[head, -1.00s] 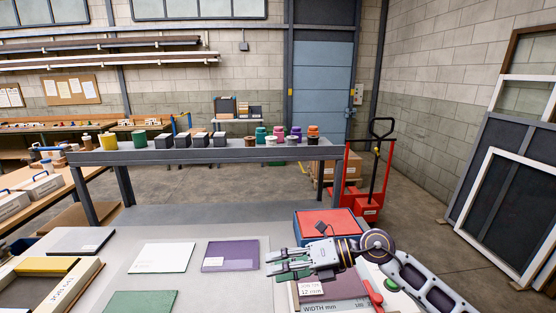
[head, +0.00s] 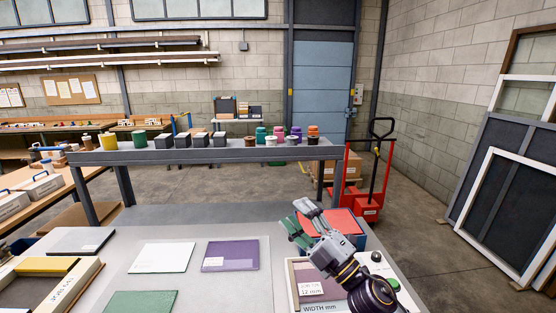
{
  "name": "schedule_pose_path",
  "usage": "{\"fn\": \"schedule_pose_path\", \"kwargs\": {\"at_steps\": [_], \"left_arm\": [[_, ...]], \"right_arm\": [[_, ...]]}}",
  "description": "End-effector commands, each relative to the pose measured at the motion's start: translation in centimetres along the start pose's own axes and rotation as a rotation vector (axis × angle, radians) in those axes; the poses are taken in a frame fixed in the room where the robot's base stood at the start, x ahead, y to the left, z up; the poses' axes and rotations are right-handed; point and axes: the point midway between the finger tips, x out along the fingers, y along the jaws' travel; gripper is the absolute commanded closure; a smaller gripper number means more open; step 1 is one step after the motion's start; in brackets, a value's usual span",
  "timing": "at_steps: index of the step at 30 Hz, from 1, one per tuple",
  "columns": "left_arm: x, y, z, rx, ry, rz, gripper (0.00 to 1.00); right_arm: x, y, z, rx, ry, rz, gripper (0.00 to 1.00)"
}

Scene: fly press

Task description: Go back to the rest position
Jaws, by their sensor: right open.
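My right gripper (head: 298,228) is open, with green pads on its fingers. It is over the back right of the grey table (head: 112,258), in front of the red-topped blue box (head: 346,226), and partly hides that box. Its arm comes in from the lower right and covers part of the tray labelled 12 mm (head: 310,291). I see nothing between the fingers. My left gripper is not in the head view.
A raised shelf (head: 200,155) with several spools and blocks stands behind. A red pallet truck (head: 366,195) is at the back right.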

Motion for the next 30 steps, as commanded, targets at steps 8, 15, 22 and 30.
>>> {"fn": "schedule_pose_path", "kwargs": {"at_steps": [8,15,22,30], "left_arm": [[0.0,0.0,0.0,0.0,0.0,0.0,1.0],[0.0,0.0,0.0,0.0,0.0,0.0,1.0],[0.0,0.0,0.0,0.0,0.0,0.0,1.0],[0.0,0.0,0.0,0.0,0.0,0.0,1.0]], "right_arm": [[-3.1,-0.3,5.2,0.191,-0.302,0.057,0.51],[-7.5,-2.1,9.3,0.354,-0.571,0.064,0.51],[-12.8,-5.3,12.1,0.506,-0.83,0.032,0.51],[-20.2,-9.8,13.2,0.68,-1.127,-0.051,0.51]]}}
